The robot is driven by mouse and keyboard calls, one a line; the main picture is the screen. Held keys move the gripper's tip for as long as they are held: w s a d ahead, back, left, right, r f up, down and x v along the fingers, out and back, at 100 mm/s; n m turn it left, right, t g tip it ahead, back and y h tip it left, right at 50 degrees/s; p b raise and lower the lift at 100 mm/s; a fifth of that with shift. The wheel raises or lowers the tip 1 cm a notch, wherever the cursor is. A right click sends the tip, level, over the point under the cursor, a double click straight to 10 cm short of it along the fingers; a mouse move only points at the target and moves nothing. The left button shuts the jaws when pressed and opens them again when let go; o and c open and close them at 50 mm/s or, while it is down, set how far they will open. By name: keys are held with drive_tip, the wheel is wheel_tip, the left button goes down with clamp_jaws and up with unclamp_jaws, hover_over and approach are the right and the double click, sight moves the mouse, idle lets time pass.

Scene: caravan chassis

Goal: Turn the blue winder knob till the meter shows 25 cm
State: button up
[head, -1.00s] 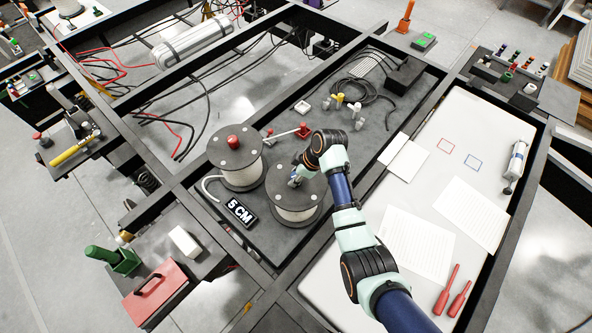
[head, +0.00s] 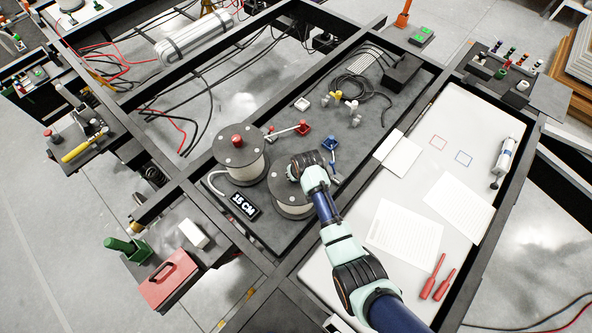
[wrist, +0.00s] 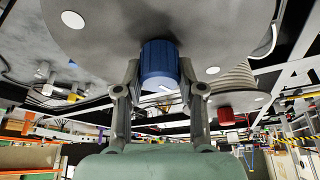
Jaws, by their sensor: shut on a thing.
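The blue winder knob (wrist: 160,62) sits on the dark flange of the front cable drum (head: 287,205); my gripper hides it in the head view. My gripper (head: 296,172) is over this drum, its fingers (wrist: 160,92) shut on the knob from both sides in the wrist view. The meter (head: 243,204), a black block with white text, lies at the left of the drum and reads 15 CM.
A second drum (head: 240,160) with a red knob (head: 237,141) stands beside the first. Red (head: 303,128) and blue (head: 329,143) levered parts lie behind them. Dark chassis beams surround the tray; white sheets (head: 404,227) lie at the right.

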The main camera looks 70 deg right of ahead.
drive_tip(key=m+g, duration=0.1)
drive_tip(key=m, duration=0.2)
drive_tip(key=shift+m+h, duration=0.3)
drive_tip(key=shift+h, duration=0.1)
drive_tip(key=m+g, duration=0.1)
drive_tip(key=m, duration=0.2)
drive_tip(key=shift+m+g+b, duration=0.3)
drive_tip(key=m+g+b, duration=0.1)
drive_tip(key=m, duration=0.2)
drive_tip(key=shift+f+m+b, duration=0.1)
drive_tip(key=shift+m+b, duration=0.2)
drive_tip(key=shift+b, duration=0.1)
drive_tip(key=shift+m+g+b, duration=0.8)
drive_tip(key=shift+m+b, duration=0.15)
drive_tip(key=shift+m, duration=0.65)
drive_tip(key=o, duration=1.1)
drive_tip(key=shift+s, duration=0.1)
drive_tip(key=shift+o, duration=0.2)
